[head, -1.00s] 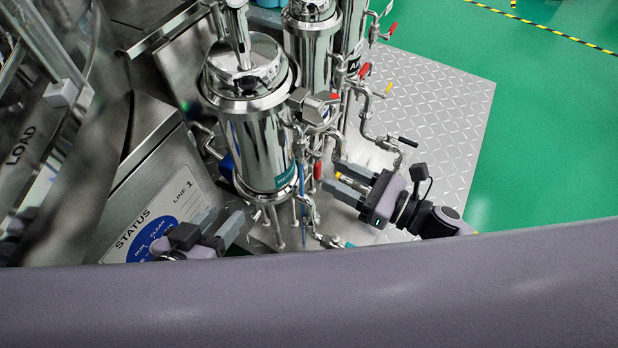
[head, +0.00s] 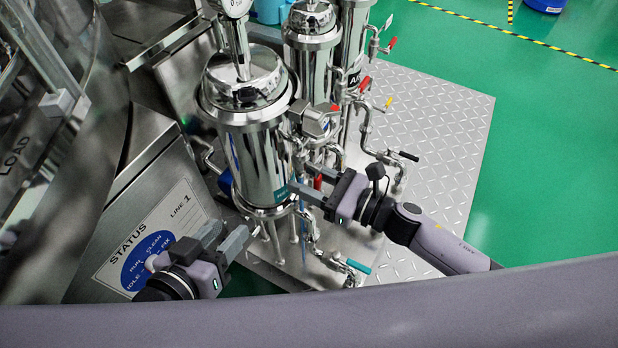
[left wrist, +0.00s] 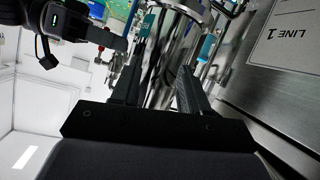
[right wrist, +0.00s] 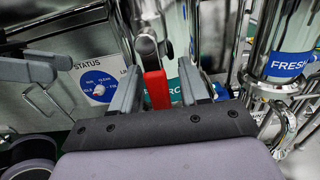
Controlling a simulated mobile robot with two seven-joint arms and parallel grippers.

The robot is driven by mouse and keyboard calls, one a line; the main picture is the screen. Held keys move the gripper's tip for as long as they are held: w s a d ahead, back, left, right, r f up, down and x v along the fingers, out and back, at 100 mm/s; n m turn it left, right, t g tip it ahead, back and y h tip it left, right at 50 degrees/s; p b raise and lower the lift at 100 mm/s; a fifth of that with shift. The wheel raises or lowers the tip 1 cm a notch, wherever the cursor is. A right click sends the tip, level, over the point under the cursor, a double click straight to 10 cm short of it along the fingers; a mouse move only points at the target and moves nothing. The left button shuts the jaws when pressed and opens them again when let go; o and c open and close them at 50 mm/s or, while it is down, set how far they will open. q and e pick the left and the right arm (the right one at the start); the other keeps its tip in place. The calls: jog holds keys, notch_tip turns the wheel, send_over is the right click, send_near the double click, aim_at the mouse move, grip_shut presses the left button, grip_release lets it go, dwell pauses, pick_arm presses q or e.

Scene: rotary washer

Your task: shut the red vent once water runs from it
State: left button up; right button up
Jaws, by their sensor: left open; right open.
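A red lever (right wrist: 157,90) hangs down between the spread fingers of my right gripper (right wrist: 158,78) in the right wrist view, with a steel fitting above it. I cannot tell whether a finger touches it. In the head view a red lever (head: 318,182) shows just beside my right gripper (head: 302,178), which is open near the front steel housing (head: 262,165). No running water can be made out. My left gripper (head: 232,233) is open and empty, low at the left of the housing. In the left wrist view its fingers (left wrist: 160,75) point toward the steel pipework.
Other red-handled valves (head: 391,43) sit on the pipes behind. A teal-handled valve (head: 358,266) is low in front, and a black-handled one (head: 408,156) is at right. A status panel (head: 160,235) stands at left. Tread plate (head: 440,130) and green floor lie open at right.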

grip_shut()
jog(key=shift+w+d+f+n+b, duration=0.1)
jog(key=shift+f+n+b, duration=0.05)
jog(key=shift+n+b, duration=0.35)
pick_arm(q)
jog(key=b, duration=0.2)
jog(key=d+t+h+b, duration=0.1)
jog(key=b, duration=0.1)
jog(key=shift+w+f, duration=0.2)
jog(key=shift+f, duration=0.15)
pick_arm(e)
jog(key=n, duration=0.1)
jog(key=w+n, duration=0.1)
jog(key=n, duration=0.1)
jog(key=d+r+n, duration=0.1)
jog(key=shift+w+n, duration=0.35)
jog(key=shift+n, duration=0.05)
grip_release()
